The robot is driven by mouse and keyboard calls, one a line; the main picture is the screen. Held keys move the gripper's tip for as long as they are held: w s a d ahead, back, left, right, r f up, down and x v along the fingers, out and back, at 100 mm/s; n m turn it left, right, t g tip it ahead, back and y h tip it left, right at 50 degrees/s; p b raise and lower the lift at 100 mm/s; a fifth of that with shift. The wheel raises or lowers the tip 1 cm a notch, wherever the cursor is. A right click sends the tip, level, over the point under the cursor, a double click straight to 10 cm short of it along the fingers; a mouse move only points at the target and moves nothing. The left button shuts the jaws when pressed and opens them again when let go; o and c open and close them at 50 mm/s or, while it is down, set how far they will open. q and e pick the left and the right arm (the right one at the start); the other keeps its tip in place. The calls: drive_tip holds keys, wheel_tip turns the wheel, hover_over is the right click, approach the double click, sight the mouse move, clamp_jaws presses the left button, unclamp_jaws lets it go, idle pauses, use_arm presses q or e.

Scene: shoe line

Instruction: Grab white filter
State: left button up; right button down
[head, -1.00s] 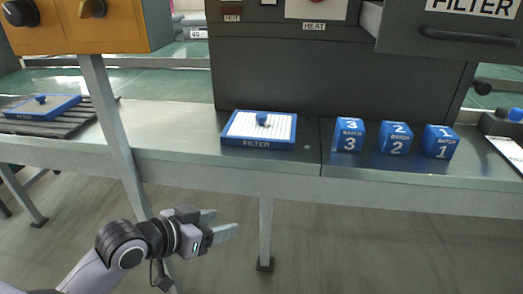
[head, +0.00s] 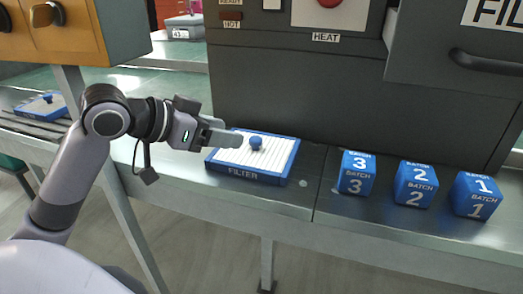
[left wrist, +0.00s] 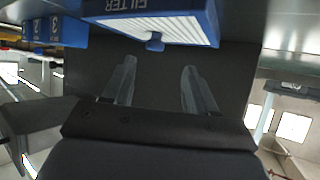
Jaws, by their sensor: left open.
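The white filter (head: 274,160) has a blue frame marked FILTER and a blue knob on its pleated white top. It lies flat on the metal bench in front of the dark heater. My left gripper (head: 232,139) is open and empty, its fingertips over the filter's left side, just left of the knob in the head view. In the left wrist view, the filter (left wrist: 180,30) shows at the top, with its knob beyond the two spread fingers (left wrist: 157,80). My right gripper is not in view.
Blue blocks marked BATCH 3 (head: 356,173), BATCH 2 (head: 415,185) and BATCH 1 (head: 475,195) stand right of the filter. The dark heater (head: 290,85) rises behind it. Another blue-framed filter (head: 40,105) lies at far left. An orange control box (head: 95,30) hangs upper left.

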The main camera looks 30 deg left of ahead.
sight(255, 139)
use_arm(q)
drive_tip(key=shift+d+b+x, duration=0.2)
drive_tip(key=shift+b+x, duration=0.2)
drive_tip(key=shift+x, duration=1.1)
drive_tip(key=shift+d+b+x, duration=0.25)
drive_tip(key=shift+b+x, duration=0.15)
drive_tip(key=shift+x, duration=1.15)
drive_tip(key=shift+s+r, duration=0.1)
drive_tip(key=shift+s, duration=0.05)
clamp_jaws()
